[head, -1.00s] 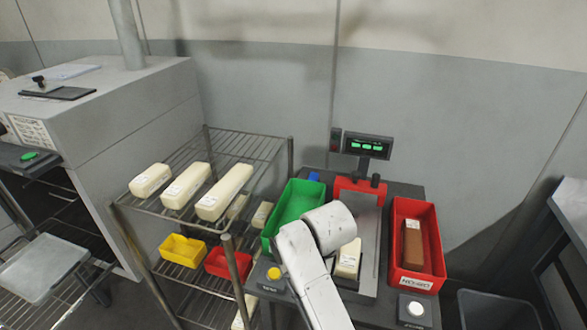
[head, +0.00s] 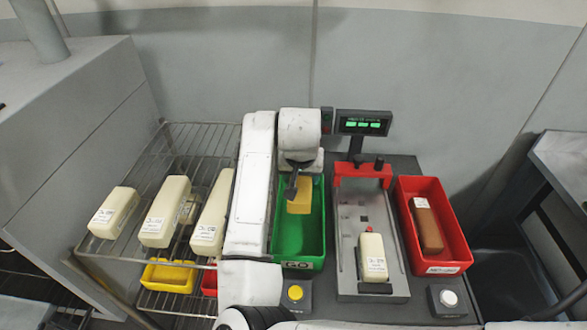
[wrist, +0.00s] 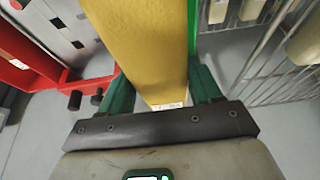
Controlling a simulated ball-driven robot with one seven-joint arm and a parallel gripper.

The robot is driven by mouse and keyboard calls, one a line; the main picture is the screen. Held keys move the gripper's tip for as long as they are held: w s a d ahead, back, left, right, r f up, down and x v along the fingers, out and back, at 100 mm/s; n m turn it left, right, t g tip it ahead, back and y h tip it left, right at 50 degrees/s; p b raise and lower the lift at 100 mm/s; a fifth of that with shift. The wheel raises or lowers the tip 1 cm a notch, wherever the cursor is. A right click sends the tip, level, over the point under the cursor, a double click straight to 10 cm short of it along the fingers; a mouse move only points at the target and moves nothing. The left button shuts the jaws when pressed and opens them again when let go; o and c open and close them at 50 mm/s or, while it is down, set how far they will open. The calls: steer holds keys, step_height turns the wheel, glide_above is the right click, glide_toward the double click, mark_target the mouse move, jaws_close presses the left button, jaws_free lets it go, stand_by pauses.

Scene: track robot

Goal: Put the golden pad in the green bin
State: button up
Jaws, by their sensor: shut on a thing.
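My gripper (wrist: 160,92) is shut on the golden pad (wrist: 137,40), which sits between its two green fingers in the wrist view. In the head view the golden pad (head: 300,196) shows over the far part of the green bin (head: 311,235), below my wrist. How high the pad is above the bin floor cannot be told. The near part of the green bin is empty. My arm hides the bin's far left side.
A red bin (head: 455,240) with a brown block (head: 427,226) stands at the right. Between the bins, a scale fixture (head: 350,205) bears a cream block (head: 372,257). A wire rack (head: 150,160) with cream blocks (head: 165,211) stands at the left.

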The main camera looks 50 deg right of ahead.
steer(key=shift+f+b, duration=4.6)
steer(key=shift+f, duration=1.8)
steer(key=o, duration=1.1)
steer(key=shift+r, duration=0.15)
steer(key=v, duration=1)
steer(key=shift+a+r, duration=0.15)
steer(key=shift+r, duration=0.1)
